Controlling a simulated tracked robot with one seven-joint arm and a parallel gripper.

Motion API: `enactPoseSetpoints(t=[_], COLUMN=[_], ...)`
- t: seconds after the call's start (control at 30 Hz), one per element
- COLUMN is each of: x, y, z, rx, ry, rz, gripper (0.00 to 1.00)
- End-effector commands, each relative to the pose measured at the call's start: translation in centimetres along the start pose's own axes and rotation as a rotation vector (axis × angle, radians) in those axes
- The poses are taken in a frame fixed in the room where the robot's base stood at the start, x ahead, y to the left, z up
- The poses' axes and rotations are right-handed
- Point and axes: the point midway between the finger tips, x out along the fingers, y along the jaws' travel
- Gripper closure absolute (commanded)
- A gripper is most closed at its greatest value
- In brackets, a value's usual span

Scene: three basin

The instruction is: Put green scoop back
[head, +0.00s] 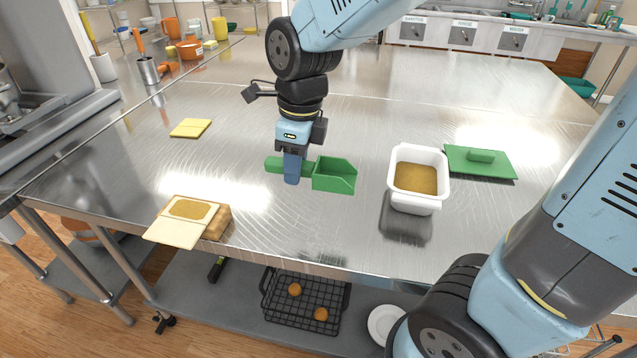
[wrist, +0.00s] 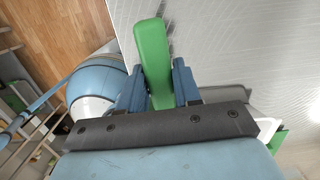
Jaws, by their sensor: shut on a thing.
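The green scoop (head: 334,174) has an open box-shaped bowl and a flat handle. My gripper (head: 292,180) is shut on the scoop's handle, with the bowl to the right of the fingers in the head view. In the wrist view the green handle of the scoop (wrist: 153,62) runs between the two blue fingers of my gripper (wrist: 158,85). The scoop appears held above the steel table. A white tub (head: 394,176) with brown grainy stuff in it stands to the right of the scoop. Its green lid (head: 495,165) lies on the table beyond it to the right.
A steel table (head: 250,120) fills the middle. A bread-like block with a pale slice (head: 190,210) lies at the front left edge. Cups and utensils stand at the far left. The table's centre back is clear.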

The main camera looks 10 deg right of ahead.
Motion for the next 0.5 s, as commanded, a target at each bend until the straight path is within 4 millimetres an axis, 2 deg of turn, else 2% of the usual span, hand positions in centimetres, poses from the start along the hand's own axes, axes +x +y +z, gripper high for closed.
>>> enactPoseSetpoints(t=[0.33,0.5], x=[0.1,1.1], y=[-1.0,-2.9], z=[-0.5,0.2], rx=[0.024,0.025], ry=[0.001,0.002], rz=[-0.002,-0.001], gripper=[1.00,1.00])
